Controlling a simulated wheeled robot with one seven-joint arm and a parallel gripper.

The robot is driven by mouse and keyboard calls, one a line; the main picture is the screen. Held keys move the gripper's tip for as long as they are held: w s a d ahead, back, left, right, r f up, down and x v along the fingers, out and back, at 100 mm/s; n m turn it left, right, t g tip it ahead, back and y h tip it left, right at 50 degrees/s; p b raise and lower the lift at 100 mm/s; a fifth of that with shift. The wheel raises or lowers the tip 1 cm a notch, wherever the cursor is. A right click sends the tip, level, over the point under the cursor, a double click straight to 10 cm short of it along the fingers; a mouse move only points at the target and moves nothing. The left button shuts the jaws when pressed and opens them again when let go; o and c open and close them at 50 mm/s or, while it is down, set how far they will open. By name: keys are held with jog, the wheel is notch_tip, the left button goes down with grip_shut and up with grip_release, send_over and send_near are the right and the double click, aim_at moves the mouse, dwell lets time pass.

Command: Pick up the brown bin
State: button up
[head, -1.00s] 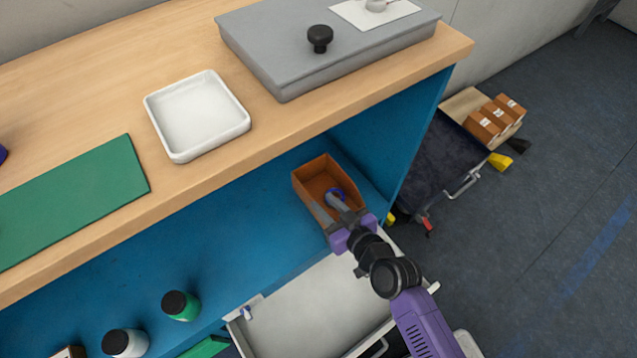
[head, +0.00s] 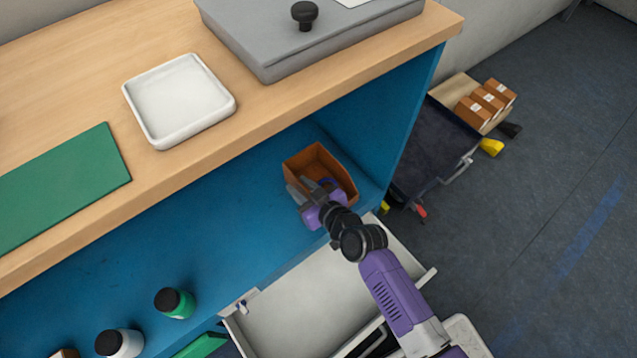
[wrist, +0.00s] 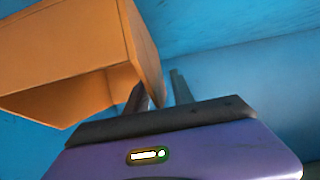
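My gripper (head: 300,187) is at the bin's left wall in the head view. One finger reaches inside the bin and the other lies outside it. In the wrist view the bin (wrist: 60,50) fills the upper left, and its near wall runs between my two close-set fingers (wrist: 162,92). The fingers look closed on that wall, though the contact is partly hidden. The bin still seems to rest on the shelf.
The worktop (head: 60,110) overhangs the shelf, and a blue side panel (head: 385,100) stands right of the bin. An empty white tray (head: 180,98) and a grey case (head: 330,30) are on top. Bottles (head: 175,303) stand at the shelf's left; a dark cart (head: 435,140) is to the right.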

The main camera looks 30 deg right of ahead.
grip_shut()
jog(key=shift+r, duration=0.1)
dwell(1.2)
